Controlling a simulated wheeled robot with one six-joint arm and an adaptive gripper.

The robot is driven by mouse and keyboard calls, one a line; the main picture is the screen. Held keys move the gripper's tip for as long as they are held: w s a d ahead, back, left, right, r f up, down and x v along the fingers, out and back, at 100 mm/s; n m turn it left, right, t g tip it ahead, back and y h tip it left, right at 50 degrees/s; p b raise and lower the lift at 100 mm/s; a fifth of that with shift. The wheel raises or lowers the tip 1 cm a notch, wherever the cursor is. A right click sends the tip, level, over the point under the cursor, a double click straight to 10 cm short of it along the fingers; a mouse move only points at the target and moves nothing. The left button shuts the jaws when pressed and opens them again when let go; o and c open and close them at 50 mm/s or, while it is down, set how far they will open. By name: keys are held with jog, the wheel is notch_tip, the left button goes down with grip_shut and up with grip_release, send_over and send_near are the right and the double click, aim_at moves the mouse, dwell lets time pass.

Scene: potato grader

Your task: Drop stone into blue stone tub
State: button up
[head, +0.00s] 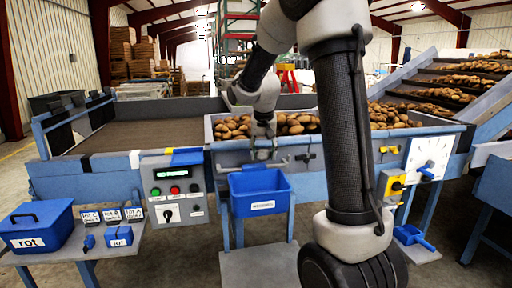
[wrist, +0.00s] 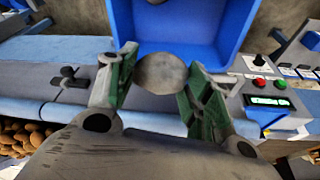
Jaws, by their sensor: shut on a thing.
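My gripper (wrist: 158,78) is shut on a roundish grey-brown stone (wrist: 161,72), gripped between its green-padded fingers in the wrist view. The blue stone tub (wrist: 228,30) lies behind and beyond the stone in that view, and the stone overlaps its near edge. In the head view the blue tub (head: 260,184), with a white label, hangs on the front of the machine. My gripper (head: 263,150) points down just above the tub's back edge there. The stone cannot be made out in the head view. A small grey patch at the top of the wrist view, within the tub, is cut off.
Potatoes (head: 297,122) fill the trough behind the tub. A control panel (head: 175,190) with buttons stands left of the tub. A blue rot box (head: 38,228) sits on the shelf at far left. A metal rail (head: 240,167) and clips run along the trough front.

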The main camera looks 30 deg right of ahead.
aim_at(263, 160)
jog(key=shift+w+f, duration=0.15)
jog(key=shift+w, duration=0.1)
jog(key=shift+f, duration=2.85)
jog(key=o, duration=1.2)
jog(key=v, duration=1.2)
